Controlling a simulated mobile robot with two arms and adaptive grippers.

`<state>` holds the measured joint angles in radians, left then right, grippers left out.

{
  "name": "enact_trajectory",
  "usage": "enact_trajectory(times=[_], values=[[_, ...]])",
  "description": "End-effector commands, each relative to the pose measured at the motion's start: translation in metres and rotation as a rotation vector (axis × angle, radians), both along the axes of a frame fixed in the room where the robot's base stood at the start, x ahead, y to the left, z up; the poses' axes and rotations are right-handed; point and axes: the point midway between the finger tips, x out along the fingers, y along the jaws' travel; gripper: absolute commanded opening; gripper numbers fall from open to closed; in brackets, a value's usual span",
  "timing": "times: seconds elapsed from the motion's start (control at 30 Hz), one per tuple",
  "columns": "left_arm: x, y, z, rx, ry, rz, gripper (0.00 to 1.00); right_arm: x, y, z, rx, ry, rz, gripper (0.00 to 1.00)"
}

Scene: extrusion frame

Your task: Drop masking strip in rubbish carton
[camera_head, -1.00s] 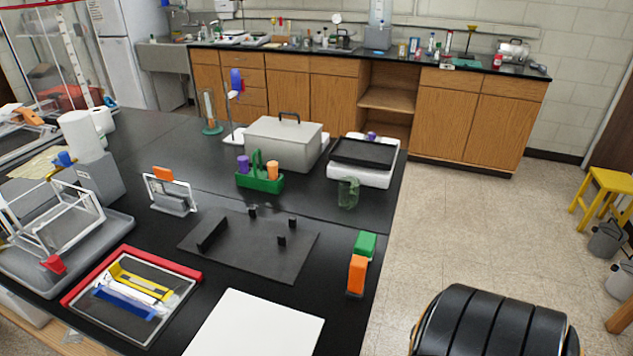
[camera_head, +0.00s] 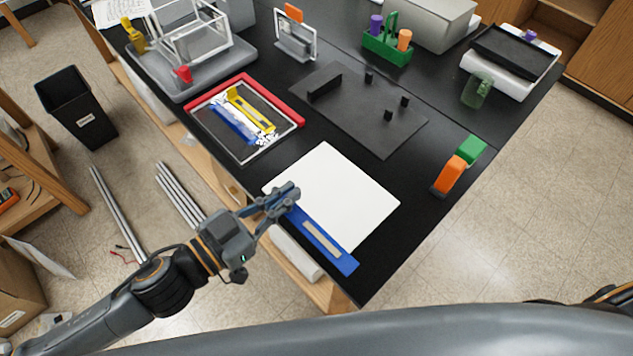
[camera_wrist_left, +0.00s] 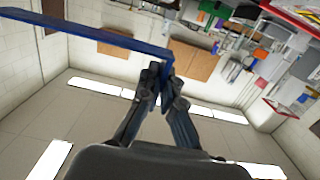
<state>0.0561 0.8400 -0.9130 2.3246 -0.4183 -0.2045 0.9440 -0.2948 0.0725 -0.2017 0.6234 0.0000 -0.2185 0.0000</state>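A long flat blue strip (camera_head: 340,262) with a tan patch on it is held at one end by my left gripper (camera_head: 284,200). The gripper is shut on it. The strip slants over the front edge of the white board (camera_head: 340,190); I cannot tell whether it touches. In the left wrist view, the blue strip (camera_wrist_left: 85,33) runs from my left fingertips (camera_wrist_left: 165,75) to the upper left. A black bin (camera_head: 68,100) with a white label stands on the floor at left. A cardboard box (camera_head: 18,290) sits at the lower left edge. Which one is the rubbish carton is unclear. My right gripper is out of view.
A red-edged tray (camera_head: 240,150) with blue, white and yellow pieces is behind the gripper. A dark plate with posts (camera_head: 360,105) and orange and green blocks (camera_head: 450,175) are on the black table. Metal bars (camera_head: 115,210) lie on the floor between bin and table.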

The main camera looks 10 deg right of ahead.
Motion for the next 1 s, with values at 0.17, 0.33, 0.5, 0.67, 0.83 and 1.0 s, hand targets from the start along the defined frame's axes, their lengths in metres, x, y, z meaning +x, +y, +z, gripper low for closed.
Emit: enact_trajectory(times=[0.17, 0.33, 0.5, 0.67, 0.83, 1.0], values=[[0.042, -0.009, -0.014, 0.0, -0.004, 0.004, 0.0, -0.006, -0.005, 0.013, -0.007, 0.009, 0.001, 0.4], [0.081, -0.017, -0.032, 0.0, -0.003, 0.004, 0.0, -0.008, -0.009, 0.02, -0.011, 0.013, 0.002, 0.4], [0.104, -0.022, -0.068, -0.003, 0.001, 0.004, 0.0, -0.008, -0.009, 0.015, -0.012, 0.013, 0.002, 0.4], [0.117, -0.025, -0.083, -0.002, -0.001, 0.003, 0.0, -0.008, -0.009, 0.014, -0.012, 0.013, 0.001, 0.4], [0.126, -0.026, -0.095, -0.001, 0.0, 0.004, 0.0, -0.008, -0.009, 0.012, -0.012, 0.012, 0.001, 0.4], [0.125, -0.026, -0.119, -0.003, 0.005, 0.005, 0.0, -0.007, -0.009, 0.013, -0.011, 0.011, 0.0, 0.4]])
